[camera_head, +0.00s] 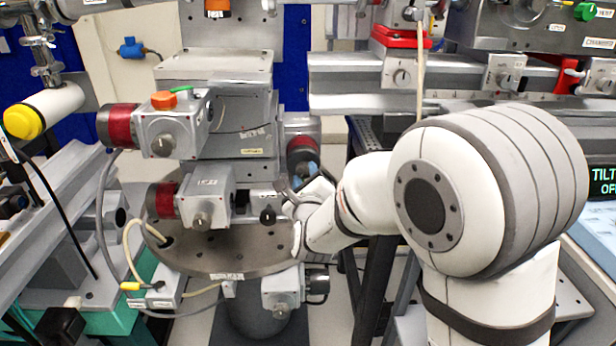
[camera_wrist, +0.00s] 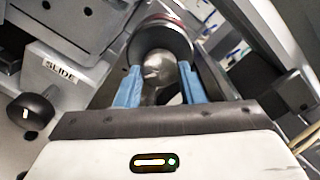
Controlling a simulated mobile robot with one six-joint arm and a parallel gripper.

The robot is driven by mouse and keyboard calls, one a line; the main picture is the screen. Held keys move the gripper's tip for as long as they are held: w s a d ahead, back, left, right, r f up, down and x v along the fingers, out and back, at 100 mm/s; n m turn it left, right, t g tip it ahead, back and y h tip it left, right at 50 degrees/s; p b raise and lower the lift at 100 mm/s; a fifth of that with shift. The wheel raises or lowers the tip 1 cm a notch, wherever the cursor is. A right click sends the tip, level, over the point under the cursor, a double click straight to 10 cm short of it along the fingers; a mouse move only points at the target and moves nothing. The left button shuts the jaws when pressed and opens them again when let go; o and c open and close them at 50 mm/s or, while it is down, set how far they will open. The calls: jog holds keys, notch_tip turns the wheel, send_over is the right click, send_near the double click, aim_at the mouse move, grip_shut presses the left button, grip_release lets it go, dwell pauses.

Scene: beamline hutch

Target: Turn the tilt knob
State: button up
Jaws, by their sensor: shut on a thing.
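A silver metal knob (camera_wrist: 160,72) sits between the two blue fingers of my gripper (camera_wrist: 158,88) in the wrist view. The fingers are shut on its sides. The knob stands at the end of a dark round housing (camera_wrist: 163,38) with a red band. In the head view my gripper (camera_head: 304,168) reaches left to the right side of the stage stack, at a red-banded motor housing (camera_head: 302,143). The fingers and wrist hide the knob there. No tilt label shows on the knob. A display (camera_head: 604,182) at the right edge shows part of "TILT OF".
A plate marked SLIDE (camera_wrist: 62,72) and a black knob (camera_wrist: 32,110) lie left of my gripper in the wrist view. The round stage plate (camera_head: 230,255) is below. Other motor housings (camera_head: 172,130) stand left. A rail (camera_head: 345,85) runs behind my arm.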

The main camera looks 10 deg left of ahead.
jog(key=shift+d, duration=0.1)
jog(key=shift+r+b, duration=0.1)
jog(key=shift+b, duration=0.2)
